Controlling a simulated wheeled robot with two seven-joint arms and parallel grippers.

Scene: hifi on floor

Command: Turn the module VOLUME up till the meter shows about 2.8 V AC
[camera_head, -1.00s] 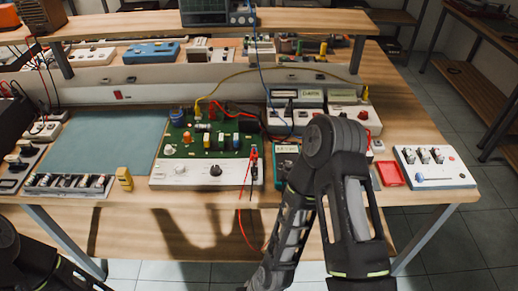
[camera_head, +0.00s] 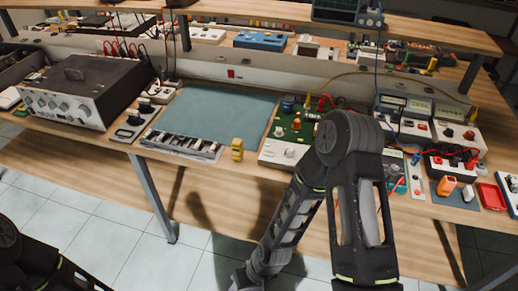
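The module (camera_head: 272,158) is a green circuit board over a white front panel, at the right of the mat. My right arm crosses in front and hides the panel's right part. A white knob (camera_head: 289,153) shows on the panel; its label is too small to read. A teal handheld meter (camera_head: 394,160) is partly hidden behind my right arm, and its reading is not legible. My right arm bends down to the bottom edge, and its gripper is not clearly visible. My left arm shows at bottom left, with its gripper out of view.
A large grey instrument (camera_head: 88,95) stands at the left. A yellow object (camera_head: 237,149) stands between a component tray (camera_head: 180,145) and the module. Small instruments with displays (camera_head: 404,108) and a red tray (camera_head: 491,197) are at the right. The green mat (camera_head: 222,115) is clear.

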